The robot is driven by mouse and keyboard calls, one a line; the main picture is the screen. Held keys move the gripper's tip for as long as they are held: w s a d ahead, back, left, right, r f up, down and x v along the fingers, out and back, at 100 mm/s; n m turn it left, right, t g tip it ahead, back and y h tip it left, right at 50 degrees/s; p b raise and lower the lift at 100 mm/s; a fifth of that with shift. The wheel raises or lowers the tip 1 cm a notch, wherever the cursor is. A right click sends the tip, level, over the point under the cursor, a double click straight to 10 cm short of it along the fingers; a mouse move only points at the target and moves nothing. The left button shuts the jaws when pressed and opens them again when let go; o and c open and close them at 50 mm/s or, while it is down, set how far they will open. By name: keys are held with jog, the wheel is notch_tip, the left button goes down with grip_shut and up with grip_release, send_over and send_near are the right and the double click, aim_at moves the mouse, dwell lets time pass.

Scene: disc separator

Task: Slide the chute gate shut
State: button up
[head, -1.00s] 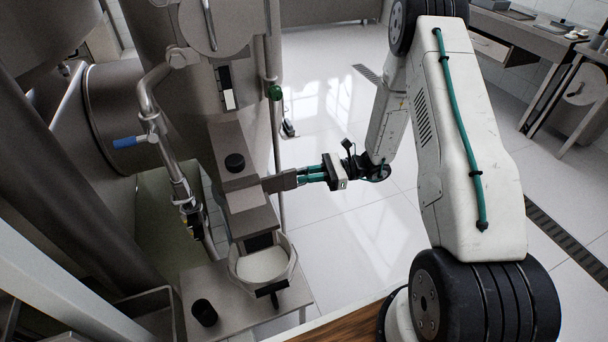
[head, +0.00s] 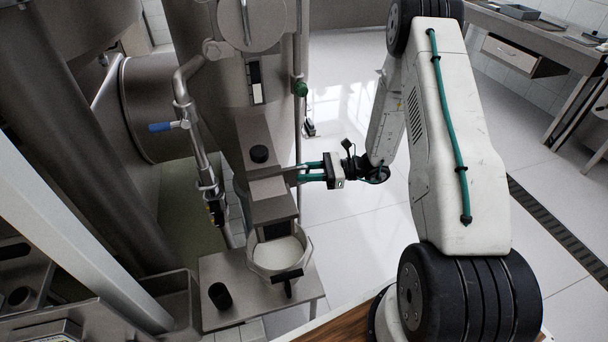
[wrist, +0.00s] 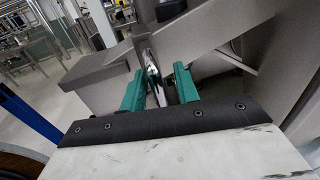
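The chute (head: 268,190) is a grey metal housing sloping down from the large vessel, with a black knob on its upper part. The chute gate (head: 291,172) is a grey plate at the chute's right side, with only a short part showing outside. My gripper (head: 301,172) is at the gate's outer end, coming from the right. Its two teal fingers stand apart. In the wrist view, a thin shiny edge (wrist: 154,76) shows between the fingers (wrist: 158,82); whether both fingers touch it cannot be told.
A round pan (head: 279,252) with pale contents stands under the chute mouth on a small metal table (head: 235,300). A black cup (head: 219,296) is on the same table. Open tiled floor lies to the right.

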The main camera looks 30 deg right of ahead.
jog(key=shift+a, duration=0.25)
jog(key=shift+d, duration=0.15)
jog(key=v, duration=0.8)
jog(key=shift+f, duration=0.1)
dwell(0.4)
